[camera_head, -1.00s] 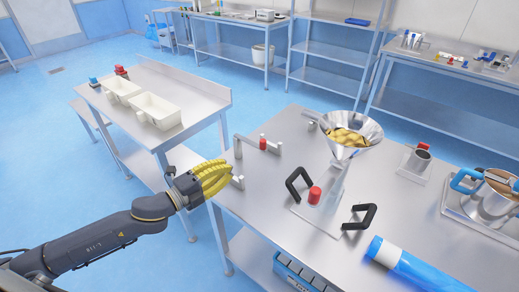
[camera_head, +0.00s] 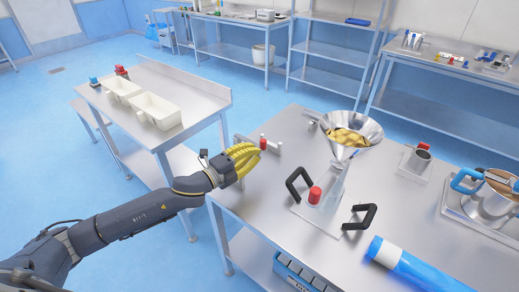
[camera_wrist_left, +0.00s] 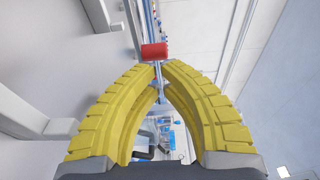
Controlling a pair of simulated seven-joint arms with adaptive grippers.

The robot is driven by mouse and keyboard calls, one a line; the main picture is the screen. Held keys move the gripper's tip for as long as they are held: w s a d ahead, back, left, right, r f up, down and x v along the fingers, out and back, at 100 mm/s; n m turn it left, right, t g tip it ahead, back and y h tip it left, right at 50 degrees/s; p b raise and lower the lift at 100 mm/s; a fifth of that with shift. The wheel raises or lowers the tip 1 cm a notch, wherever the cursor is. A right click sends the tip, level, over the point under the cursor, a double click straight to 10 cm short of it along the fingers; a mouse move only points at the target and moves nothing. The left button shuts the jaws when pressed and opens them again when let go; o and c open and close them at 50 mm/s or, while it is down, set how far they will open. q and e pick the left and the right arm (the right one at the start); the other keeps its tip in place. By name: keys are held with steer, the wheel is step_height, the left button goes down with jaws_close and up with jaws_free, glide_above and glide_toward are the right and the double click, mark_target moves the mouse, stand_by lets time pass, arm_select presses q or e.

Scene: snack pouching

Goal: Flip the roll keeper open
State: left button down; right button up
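The roll keeper appears to be the grey metal bar (camera_head: 272,147) with a red knob (camera_head: 263,142), at the left back edge of the steel worktable. The red knob also shows in the left wrist view (camera_wrist_left: 154,51), just beyond the fingertips. My left gripper (camera_head: 257,152) has yellow ribbed fingers and is close beside the knob. In the left wrist view its fingertips (camera_wrist_left: 160,66) come together with nothing visible between them. Whether they touch the knob I cannot tell. The fingers hide part of the bracket.
A steel funnel (camera_head: 352,135) with yellow snacks stands over a plate with black handles (camera_head: 358,218) and a red button (camera_head: 314,195). A blue roll (camera_head: 415,268) lies at the front right. A side table (camera_head: 203,92) holds white bins (camera_head: 157,112). Open floor separates the tables.

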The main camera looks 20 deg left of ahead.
arm_select(q)
steer(key=shift+x, duration=1.35)
steer(key=shift+d, duration=0.1)
steer(key=shift+w+d+n+t+y, duration=0.15)
steer(key=shift+w+n+t+y, duration=0.2)
steer(key=shift+y, duration=0.25)
